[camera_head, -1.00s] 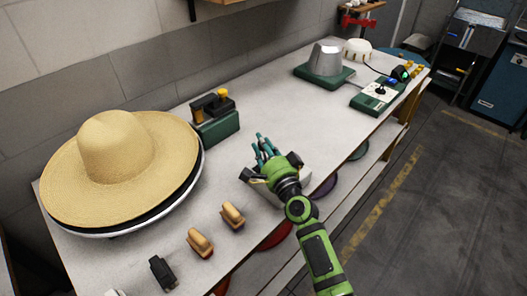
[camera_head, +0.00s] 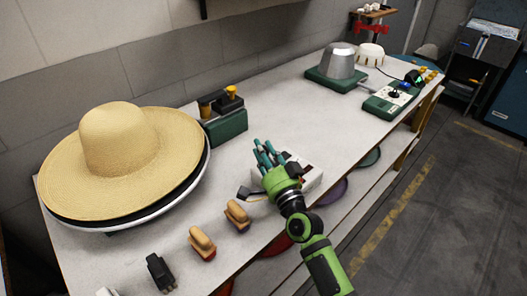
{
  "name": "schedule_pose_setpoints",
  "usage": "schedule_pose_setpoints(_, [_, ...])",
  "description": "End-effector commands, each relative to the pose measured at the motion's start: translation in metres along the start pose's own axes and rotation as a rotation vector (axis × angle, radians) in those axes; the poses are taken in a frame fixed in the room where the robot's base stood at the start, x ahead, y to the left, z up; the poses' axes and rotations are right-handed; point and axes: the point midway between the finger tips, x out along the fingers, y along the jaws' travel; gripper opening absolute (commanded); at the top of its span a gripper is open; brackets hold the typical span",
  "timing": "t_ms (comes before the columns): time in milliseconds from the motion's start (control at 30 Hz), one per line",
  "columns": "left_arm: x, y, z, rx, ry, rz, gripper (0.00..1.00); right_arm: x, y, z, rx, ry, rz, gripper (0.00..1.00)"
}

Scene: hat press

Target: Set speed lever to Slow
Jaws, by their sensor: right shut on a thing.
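My right gripper (camera_head: 263,150), with teal fingers, is over the middle of the workbench (camera_head: 330,120), pointing away from me. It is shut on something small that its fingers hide. A low white box (camera_head: 307,178) with dark and red parts on top lies just right of and behind the gripper, which partly covers it. No speed lever or Slow mark can be made out on it. A green control box (camera_head: 390,101) with a pale panel and a dark knob stands far right on the bench, well apart from the gripper. My left gripper is not in view.
A straw hat (camera_head: 118,140) lies at the left. A green block (camera_head: 226,126) with dark and yellow parts stands behind the gripper. Two wooden brushes (camera_head: 202,243) and a black item (camera_head: 160,271) lie along the front edge. A grey dome (camera_head: 338,62) stands at the back.

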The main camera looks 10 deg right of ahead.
Motion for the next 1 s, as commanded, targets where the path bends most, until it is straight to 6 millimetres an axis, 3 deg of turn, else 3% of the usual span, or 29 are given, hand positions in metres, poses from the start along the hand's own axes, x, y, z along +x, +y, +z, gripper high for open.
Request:
schedule_pose_setpoints(67, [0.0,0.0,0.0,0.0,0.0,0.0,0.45,-0.001,0.004,0.001,-0.006,-0.003,0.008,0.0])
schedule_pose_setpoints(100, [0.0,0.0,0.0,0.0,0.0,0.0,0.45,-0.001,0.004,0.001,-0.007,-0.003,0.008,0.41])
schedule_pose_setpoints(133, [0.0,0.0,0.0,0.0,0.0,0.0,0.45,-0.001,0.004,0.001,-0.006,-0.003,0.008,0.53])
schedule_pose_setpoints(167, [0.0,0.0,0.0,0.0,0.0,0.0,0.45,-0.001,0.004,0.001,-0.006,-0.003,0.008,0.57])
schedule_pose_setpoints(567, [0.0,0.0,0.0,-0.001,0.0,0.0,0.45,-0.006,0.002,0.0,-0.002,-0.001,0.003,0.57])
schedule_pose_setpoints(667, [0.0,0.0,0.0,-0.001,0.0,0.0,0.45,-0.019,0.003,0.001,-0.003,-0.002,0.005,0.57])
schedule_pose_setpoints(1000, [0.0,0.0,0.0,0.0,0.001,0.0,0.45,-0.09,0.003,0.0,-0.005,-0.004,0.007,0.57])
